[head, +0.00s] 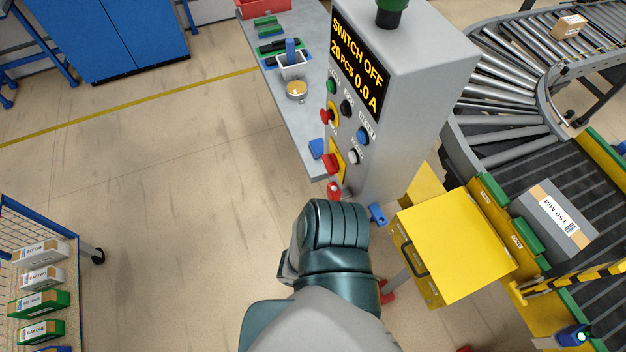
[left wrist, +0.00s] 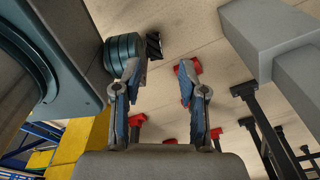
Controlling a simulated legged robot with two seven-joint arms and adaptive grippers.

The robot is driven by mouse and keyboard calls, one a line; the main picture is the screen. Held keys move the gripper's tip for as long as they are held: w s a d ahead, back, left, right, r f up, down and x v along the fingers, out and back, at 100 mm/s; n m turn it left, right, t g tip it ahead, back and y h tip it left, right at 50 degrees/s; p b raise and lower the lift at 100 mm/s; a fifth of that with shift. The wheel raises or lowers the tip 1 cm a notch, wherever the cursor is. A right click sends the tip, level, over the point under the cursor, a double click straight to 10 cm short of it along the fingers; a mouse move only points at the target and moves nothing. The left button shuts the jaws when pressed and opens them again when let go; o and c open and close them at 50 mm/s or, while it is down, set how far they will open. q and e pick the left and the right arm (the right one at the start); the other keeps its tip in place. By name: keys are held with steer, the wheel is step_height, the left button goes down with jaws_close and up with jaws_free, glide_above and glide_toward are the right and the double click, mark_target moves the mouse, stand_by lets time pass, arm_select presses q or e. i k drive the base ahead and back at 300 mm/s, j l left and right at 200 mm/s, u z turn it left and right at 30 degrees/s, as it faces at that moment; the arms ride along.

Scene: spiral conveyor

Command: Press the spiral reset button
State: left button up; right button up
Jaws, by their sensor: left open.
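A grey control cabinet (head: 410,110) stands right of centre in the head view. Its display (head: 357,65) reads "SWITCH OFF 20PCS 0.0 A". Below it are green (head: 331,86), black (head: 346,107), blue (head: 363,136) and white (head: 354,157) buttons, and a red knob (head: 327,116) on yellow. The small labels are too blurred to tell which is the spiral reset button. A teal arm of mine is in front, below the buttons, hiding the cabinet's foot. In the left wrist view my left gripper (left wrist: 155,95) is open, its fingers apart with nothing between them. My right gripper is not in view.
A yellow box (head: 455,245) with a handle stands right of the arm, beside the roller conveyor (head: 500,130). A grey bench (head: 290,130) is behind the cabinet's left side. A wire rack (head: 30,220) is at far left. The floor left of centre is clear.

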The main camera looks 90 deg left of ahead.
mark_target(360, 134)
steer(key=u, duration=2.45)
